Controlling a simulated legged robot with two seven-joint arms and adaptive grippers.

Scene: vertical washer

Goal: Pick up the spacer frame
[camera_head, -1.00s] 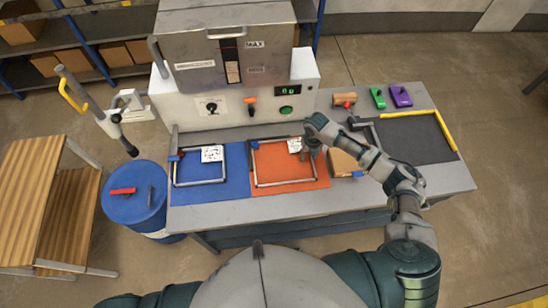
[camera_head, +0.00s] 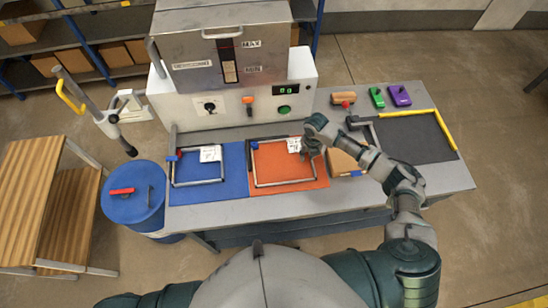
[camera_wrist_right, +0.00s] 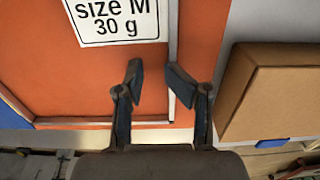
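A thin grey rectangular spacer frame (camera_head: 285,183) lies on the orange mat (camera_head: 322,183), with a white label at its upper right corner. A similar frame (camera_head: 200,183) lies on the blue mat (camera_head: 237,190) to its left. My right gripper (camera_head: 312,153) is over the right side of the orange-mat frame. In the right wrist view my right gripper (camera_wrist_right: 157,82) is open, with one finger on each side of the frame's side bar (camera_wrist_right: 174,45). The bar is closer to the right finger; contact cannot be told. The label (camera_wrist_right: 117,22) reads "size M 30 g". My left gripper is not in view.
A cardboard box (camera_head: 342,161) stands close to the right of my gripper; it also shows in the right wrist view (camera_wrist_right: 268,90). The washer (camera_head: 225,100) stands behind the mats. Green (camera_head: 377,97) and purple (camera_head: 399,95) items and a dark mat (camera_head: 420,140) are on the right.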

